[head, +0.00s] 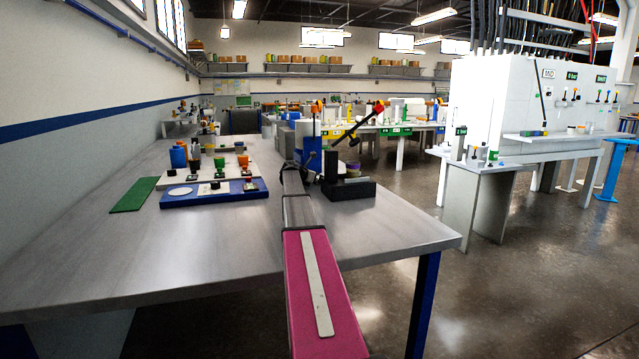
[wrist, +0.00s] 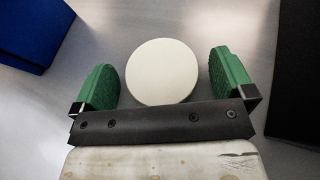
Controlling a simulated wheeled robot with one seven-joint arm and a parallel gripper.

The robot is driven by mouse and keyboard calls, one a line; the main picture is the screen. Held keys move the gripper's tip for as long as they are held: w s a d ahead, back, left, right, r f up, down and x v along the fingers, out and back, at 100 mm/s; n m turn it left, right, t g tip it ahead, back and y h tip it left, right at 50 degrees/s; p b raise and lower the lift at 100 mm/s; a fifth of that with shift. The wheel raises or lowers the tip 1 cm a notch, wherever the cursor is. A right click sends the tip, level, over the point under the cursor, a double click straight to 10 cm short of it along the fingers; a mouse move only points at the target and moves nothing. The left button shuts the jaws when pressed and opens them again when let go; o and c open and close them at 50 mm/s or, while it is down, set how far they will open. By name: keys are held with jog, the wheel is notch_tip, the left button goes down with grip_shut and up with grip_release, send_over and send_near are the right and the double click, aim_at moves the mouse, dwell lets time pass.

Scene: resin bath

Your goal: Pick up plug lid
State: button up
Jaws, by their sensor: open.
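A round cream-white disc (wrist: 162,72), which appears to be the plug lid, shows in the wrist view over the grey table top. My gripper (wrist: 164,66) has its two green fingers apart, one on each side of the disc. A gap shows between the disc and each finger, so it is not gripped. The disc's lower edge meets the dark gripper bar in the picture; I cannot tell whether they touch. In the head view my arm hides the disc and most of the gripper.
A blue tray (head: 215,198) with a white disc and small parts lies left of my arm. A black block (head: 348,191) stands close on the right. A green mat (head: 134,194) lies farther left. The table's front left is clear.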

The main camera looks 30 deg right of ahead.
jog(key=shift+d, duration=0.2)
jog(key=c, duration=0.9)
